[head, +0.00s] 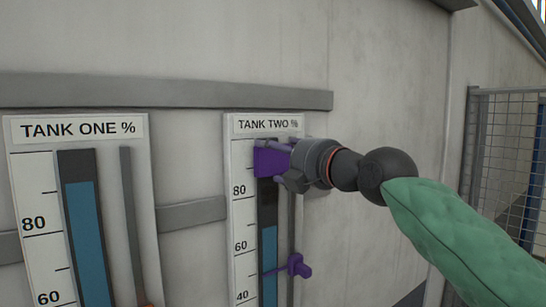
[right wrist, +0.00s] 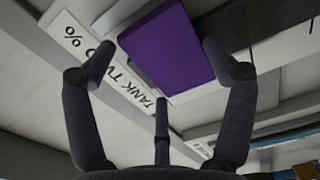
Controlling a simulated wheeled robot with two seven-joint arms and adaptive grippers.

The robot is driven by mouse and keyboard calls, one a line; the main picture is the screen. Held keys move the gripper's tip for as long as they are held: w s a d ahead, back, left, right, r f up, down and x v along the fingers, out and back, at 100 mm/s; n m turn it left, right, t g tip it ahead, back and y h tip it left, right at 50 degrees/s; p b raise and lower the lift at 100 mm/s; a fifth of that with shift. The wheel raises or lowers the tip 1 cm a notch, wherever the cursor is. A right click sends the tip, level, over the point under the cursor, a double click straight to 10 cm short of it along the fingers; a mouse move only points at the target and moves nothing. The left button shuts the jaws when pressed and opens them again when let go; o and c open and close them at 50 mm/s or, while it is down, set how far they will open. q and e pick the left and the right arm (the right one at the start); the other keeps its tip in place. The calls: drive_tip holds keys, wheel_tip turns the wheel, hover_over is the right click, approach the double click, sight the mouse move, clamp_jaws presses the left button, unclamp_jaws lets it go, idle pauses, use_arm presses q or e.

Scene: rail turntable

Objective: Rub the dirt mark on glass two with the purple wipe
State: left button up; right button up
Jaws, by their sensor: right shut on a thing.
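My right gripper (head: 282,163) is shut on the purple wipe (head: 268,160), a flat purple block. It holds the wipe at the upper end of glass two (head: 269,210), just under the TANK TWO % label. Whether the wipe touches the glass, I cannot tell. In the right wrist view the wipe (right wrist: 168,48) shows between the dark fingers (right wrist: 157,65). Glass two has a dark upper part and blue liquid below. I see no dirt mark; the wipe and gripper cover part of the glass. My left gripper is not in view.
A purple pointer (head: 298,267) sits on the thin rod beside glass two, below my gripper. The TANK ONE % gauge (head: 85,230) stands to the left. A grey horizontal rail (head: 150,92) runs above both gauges. A mesh fence (head: 505,150) is at the right.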

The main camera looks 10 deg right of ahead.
drive_tip(key=shift+w+d, duration=0.2)
drive_tip(key=shift+d, duration=0.4)
drive_tip(key=shift+b+v, duration=0.5)
drive_tip(key=shift+v, duration=0.4)
drive_tip(key=shift+b+v, duration=0.7)
drive_tip(key=shift+v, duration=1.5)
drive_tip(key=b+v, duration=0.1)
drive_tip(key=v, duration=0.1)
drive_tip(key=shift+s+d, duration=0.15)
drive_tip(key=shift+s, duration=0.25)
